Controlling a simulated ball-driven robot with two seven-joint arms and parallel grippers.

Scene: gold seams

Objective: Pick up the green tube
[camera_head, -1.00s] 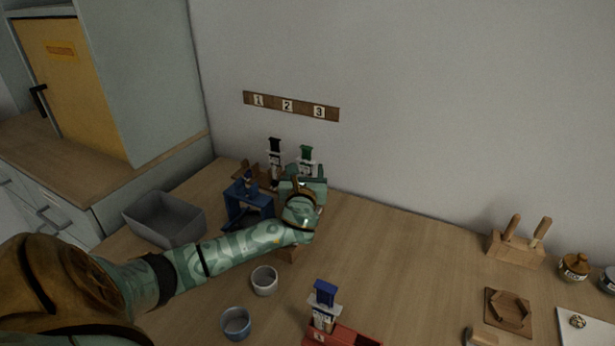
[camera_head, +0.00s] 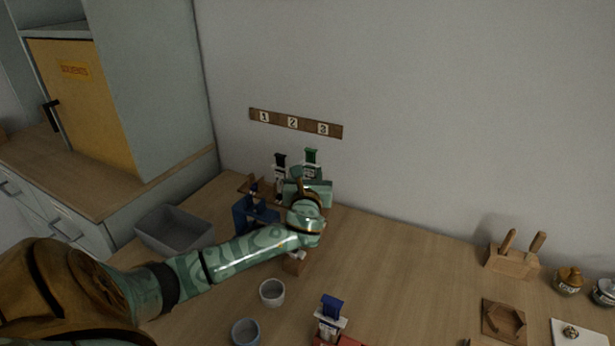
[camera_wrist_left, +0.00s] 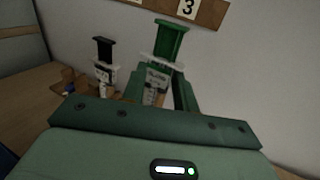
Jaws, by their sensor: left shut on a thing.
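The green tube (camera_head: 311,158), with a green plunger-like top and a white label, stands upright at the back of the table below the number strip. It also shows in the left wrist view (camera_wrist_left: 168,45). My left gripper (camera_head: 311,174) is shut on it; in the left wrist view its fingers (camera_wrist_left: 158,92) are at the labelled part. The tube's top is a little higher than that of the black-topped tube (camera_head: 280,165) to its left. The tube's lower end is hidden behind my gripper. My right gripper is not in view.
A numbered strip (camera_head: 294,122) is on the wall behind. A blue stand (camera_head: 243,213) and a grey bin (camera_head: 160,236) are to the left. A blue-topped tube (camera_head: 330,310) and a white cup (camera_head: 272,292) are nearer. The table's middle right is clear.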

